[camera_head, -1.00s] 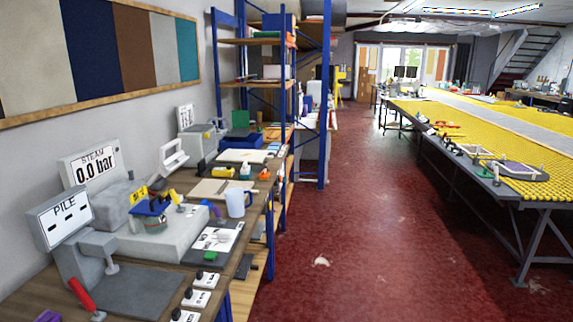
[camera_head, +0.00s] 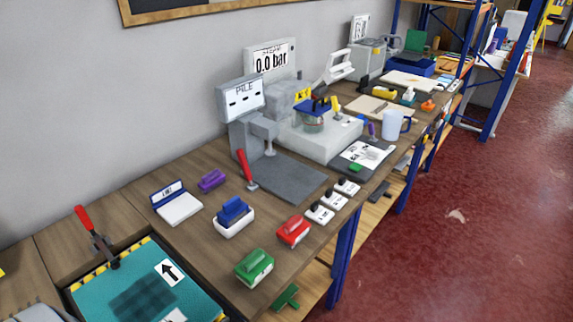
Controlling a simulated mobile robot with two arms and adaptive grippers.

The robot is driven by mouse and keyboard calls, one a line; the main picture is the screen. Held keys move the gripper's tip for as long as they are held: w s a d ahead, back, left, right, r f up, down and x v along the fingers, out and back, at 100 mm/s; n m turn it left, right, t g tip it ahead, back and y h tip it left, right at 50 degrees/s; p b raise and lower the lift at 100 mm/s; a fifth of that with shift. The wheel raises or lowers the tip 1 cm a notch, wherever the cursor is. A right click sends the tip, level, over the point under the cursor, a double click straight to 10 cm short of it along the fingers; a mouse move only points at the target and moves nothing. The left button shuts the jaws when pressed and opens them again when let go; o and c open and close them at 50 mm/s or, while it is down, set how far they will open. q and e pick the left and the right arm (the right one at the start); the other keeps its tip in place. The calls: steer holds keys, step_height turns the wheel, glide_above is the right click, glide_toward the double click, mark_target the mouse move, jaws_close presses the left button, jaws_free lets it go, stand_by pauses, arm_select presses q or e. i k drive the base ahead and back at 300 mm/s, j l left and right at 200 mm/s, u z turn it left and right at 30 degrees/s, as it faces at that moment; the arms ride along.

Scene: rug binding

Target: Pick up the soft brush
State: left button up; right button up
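Several brush-like blocks lie on the wooden workbench: a blue one (camera_head: 233,215) with a pale base, a red one (camera_head: 293,231), a green one (camera_head: 254,267) near the front edge and a small purple one (camera_head: 212,180) further back. I cannot tell from their look which is the soft brush. All of them lie on the bench top, apart from each other. Neither of my grippers is in view.
Red floor (camera_head: 450,250) is clear at right.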

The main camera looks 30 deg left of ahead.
mark_target(255, 267)
steer(key=k+l+u, duration=0.1)
steer(key=u, duration=1)
steer(key=k+j, duration=0.05)
steer(key=k, duration=0.05)
